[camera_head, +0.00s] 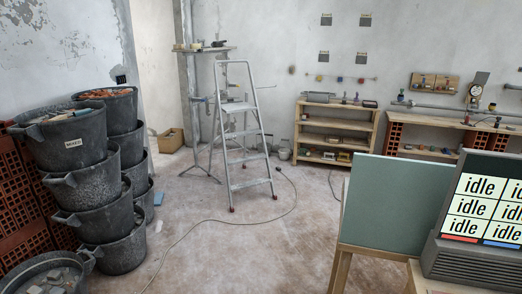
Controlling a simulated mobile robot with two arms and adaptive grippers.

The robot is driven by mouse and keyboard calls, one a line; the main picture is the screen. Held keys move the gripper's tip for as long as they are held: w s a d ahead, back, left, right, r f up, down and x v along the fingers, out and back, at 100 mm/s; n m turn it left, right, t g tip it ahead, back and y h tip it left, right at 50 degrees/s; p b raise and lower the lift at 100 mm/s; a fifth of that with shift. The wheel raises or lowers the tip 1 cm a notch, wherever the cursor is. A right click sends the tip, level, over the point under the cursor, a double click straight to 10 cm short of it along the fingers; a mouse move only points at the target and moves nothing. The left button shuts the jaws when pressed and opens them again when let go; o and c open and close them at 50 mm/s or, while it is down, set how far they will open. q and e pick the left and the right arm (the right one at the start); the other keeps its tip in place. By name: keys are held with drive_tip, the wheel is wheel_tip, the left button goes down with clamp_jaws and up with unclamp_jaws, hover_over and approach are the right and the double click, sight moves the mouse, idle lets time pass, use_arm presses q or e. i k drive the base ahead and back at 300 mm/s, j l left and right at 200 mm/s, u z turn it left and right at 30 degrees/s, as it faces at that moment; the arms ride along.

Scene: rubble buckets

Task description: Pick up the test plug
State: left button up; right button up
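I cannot make out the test plug for certain in the head view. Several small coloured items hang on a wall rail (340,79), and other small items sit on the wooden shelf unit (337,104) and the right-hand workbench (455,122). They are too small to tell whether one of them is the plug. Neither of my grippers shows in the head view.
Stacked dark rubble buckets (72,143) stand at left beside red bricks (22,195). A stepladder (249,185) stands mid-room; a cable (215,221) crosses the otherwise open floor. A green board (385,200) and a screen unit reading "idle" (485,210) block the right foreground.

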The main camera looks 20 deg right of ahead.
sight(497, 125)
drive_tip(key=i+j+z, duration=0.1)
drive_tip(key=i, duration=0.35)
drive_tip(key=i+j, duration=0.15)
drive_tip(key=i, duration=0.25)
drive_tip(key=i+j+z, duration=0.15)
drive_tip(key=i, duration=0.3)
drive_tip(key=i+j, duration=0.25)
drive_tip(key=i, duration=0.15)
drive_tip(key=i+l+z, duration=0.1)
drive_tip(key=i+z, duration=0.2)
drive_tip(key=i, duration=0.4)
drive_tip(key=i+z, duration=0.25)
drive_tip(key=i, duration=0.4)
drive_tip(key=i+j+z, duration=0.3)
drive_tip(key=i, duration=0.4)
drive_tip(key=i+l+z, duration=0.2)
drive_tip(key=i+z, duration=0.25)
drive_tip(key=i, duration=0.25)
drive_tip(key=i+z, duration=0.45)
drive_tip(key=i, duration=0.25)
drive_tip(key=i+j+z, duration=0.35)
drive_tip(key=i+z, duration=0.15)
drive_tip(key=i, duration=0.2)
drive_tip(key=i+l+z, duration=0.3)
drive_tip(key=i, duration=0.85)
drive_tip(key=i+j+z, duration=0.15)
drive_tip(key=i+z, duration=0.15)
drive_tip(key=i, duration=0.85)
